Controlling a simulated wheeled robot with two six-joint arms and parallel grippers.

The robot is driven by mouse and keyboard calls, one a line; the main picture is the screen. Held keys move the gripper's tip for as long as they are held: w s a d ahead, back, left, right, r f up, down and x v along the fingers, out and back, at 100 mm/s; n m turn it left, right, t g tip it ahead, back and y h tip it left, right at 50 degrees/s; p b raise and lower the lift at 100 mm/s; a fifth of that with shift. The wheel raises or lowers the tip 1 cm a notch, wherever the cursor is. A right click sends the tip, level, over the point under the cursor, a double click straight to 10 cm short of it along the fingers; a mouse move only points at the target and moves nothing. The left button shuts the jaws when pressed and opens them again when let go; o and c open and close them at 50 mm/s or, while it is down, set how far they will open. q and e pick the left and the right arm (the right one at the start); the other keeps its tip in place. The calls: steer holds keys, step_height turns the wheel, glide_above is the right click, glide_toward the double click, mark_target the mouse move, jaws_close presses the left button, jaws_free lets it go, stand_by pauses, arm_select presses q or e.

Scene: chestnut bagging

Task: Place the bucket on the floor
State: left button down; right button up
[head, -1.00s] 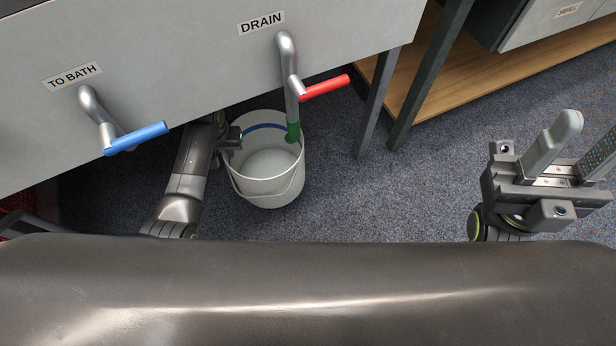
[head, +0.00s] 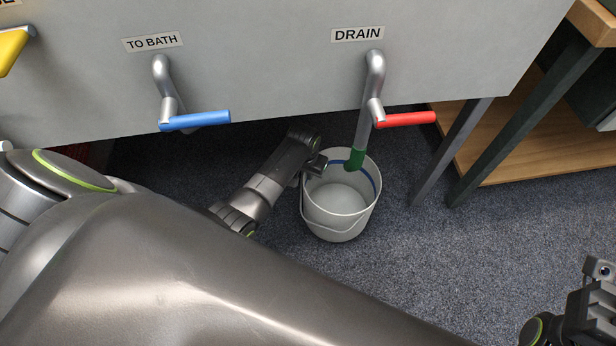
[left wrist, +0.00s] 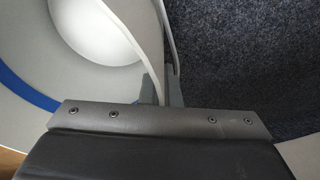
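The white bucket (head: 340,222) with a blue band inside is upright below the drain pipe, and looks empty. I cannot tell whether its base touches the carpet floor (head: 420,265). The pipe's green end (head: 355,158) is over or inside the bucket's mouth. My left gripper (head: 317,167) is at the bucket's left rim.
The grey tank front carries a blue TO BATH handle (head: 195,120) and a red DRAIN handle (head: 404,119), above the bucket. Dark table legs (head: 450,153) and a wooden shelf (head: 520,150) stand at right. Carpet in front of the bucket is clear.

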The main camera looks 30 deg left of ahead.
arm_select(q)
steer(key=shift+f, duration=0.4)
steer(key=shift+f, duration=0.1)
steer(key=c, duration=1.7)
jaws_free()
steer(key=shift+f, duration=0.1)
